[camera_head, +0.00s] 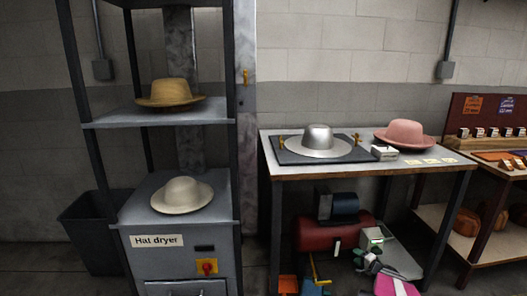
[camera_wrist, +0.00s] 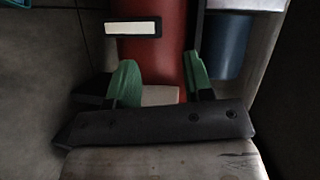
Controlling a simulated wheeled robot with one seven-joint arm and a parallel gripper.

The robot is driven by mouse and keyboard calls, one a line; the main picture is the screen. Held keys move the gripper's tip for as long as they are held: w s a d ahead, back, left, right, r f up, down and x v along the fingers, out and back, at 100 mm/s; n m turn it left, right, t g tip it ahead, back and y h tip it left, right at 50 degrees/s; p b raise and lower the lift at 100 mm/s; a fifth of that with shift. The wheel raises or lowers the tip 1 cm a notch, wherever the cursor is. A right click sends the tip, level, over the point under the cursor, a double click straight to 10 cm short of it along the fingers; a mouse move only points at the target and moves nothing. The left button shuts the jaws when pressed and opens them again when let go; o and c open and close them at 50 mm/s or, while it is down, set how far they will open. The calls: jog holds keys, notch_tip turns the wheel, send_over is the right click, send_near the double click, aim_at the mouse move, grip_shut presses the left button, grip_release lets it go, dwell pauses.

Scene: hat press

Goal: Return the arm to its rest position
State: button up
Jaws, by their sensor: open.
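My gripper (camera_wrist: 160,82) shows in the wrist view with its two green fingers spread apart and nothing between their tips. Behind the fingers is a red tank (camera_wrist: 152,50), apart from them as far as I can tell. In the head view this red tank (camera_head: 322,233) lies under the hat press table (camera_head: 370,169). A small white and green part stands beside the tank in the head view, but I cannot tell for sure whether it is my gripper.
A silver hat form (camera_head: 320,141) and a pink hat (camera_head: 404,134) are on the table. At left, a yellow hat (camera_head: 170,93) sits on a shelf and a cream hat (camera_head: 182,194) on the hat dryer (camera_head: 190,240). A dark bin (camera_head: 88,232) stands beside it.

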jog(key=s+a+r+n+g+y, duration=0.1)
jog(key=s+a+r+n+g, duration=0.3)
jog(key=a, duration=0.6)
jog(key=s+a+r+n+g, duration=0.1)
jog(key=a+r+n+g, duration=0.3)
jog(key=a, duration=0.7)
jog(key=s+a+r+n+g+h, duration=0.3)
jog(key=s+a+r+g+h, duration=0.2)
jog(key=s+a+r+h, duration=0.3)
jog(key=shift+s+r+g+h, duration=0.3)
jog(key=shift+s+r+g, duration=0.1)
jog(key=shift+s+r, duration=1.45)
jog(key=shift+s+a+f, duration=0.1)
jog(key=shift+s+f, duration=0.05)
jog(key=shift+f, duration=0.05)
